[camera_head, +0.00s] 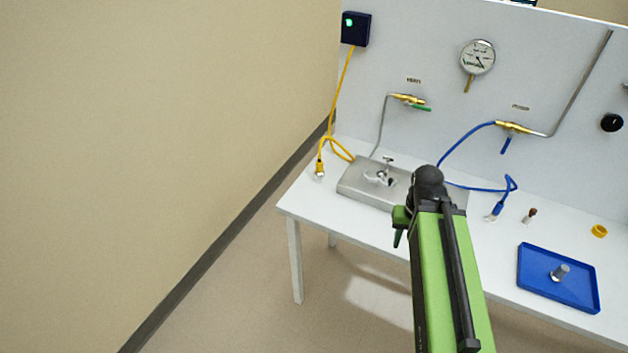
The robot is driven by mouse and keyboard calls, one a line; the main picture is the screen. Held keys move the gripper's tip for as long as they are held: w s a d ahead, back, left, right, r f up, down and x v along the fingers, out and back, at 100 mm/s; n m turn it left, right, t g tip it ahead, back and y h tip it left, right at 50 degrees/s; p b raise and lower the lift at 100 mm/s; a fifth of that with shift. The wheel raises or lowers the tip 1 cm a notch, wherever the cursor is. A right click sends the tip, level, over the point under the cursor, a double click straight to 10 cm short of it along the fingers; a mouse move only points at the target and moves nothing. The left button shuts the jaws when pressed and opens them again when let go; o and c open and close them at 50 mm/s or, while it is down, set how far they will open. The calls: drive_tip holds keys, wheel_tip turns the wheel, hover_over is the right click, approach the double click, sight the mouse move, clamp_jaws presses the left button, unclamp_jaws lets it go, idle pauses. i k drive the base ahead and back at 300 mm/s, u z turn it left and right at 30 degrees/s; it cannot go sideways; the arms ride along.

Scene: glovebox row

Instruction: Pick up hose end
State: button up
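A blue hose (462,137) runs from a brass valve on the white back panel down to the white table. Its hose end (495,210), blue with a pale tip, lies on the table right of my arm. Part of the hose is hidden behind my arm's black joint. My gripper (398,238) points down at the left of that joint, near the table's front edge and apart from the hose end. It shows small and partly hidden, so I cannot tell whether it is open or shut.
A metal plate with a fitting (362,182) lies behind my gripper. A yellow cable (343,90) hangs to the table's left end. A blue tray (530,284) with a metal cylinder (560,272), a yellow ring (600,231) and a small brown-topped piece (531,213) are on the right.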

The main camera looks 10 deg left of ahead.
sight(319, 171)
drive_tip(key=k, duration=1.05)
drive_tip(key=u, duration=0.55)
drive_tip(key=i, duration=0.85)
drive_tip(key=u, duration=0.85)
drive_tip(key=i, duration=1.2)
drive_tip(key=z, duration=0.1)
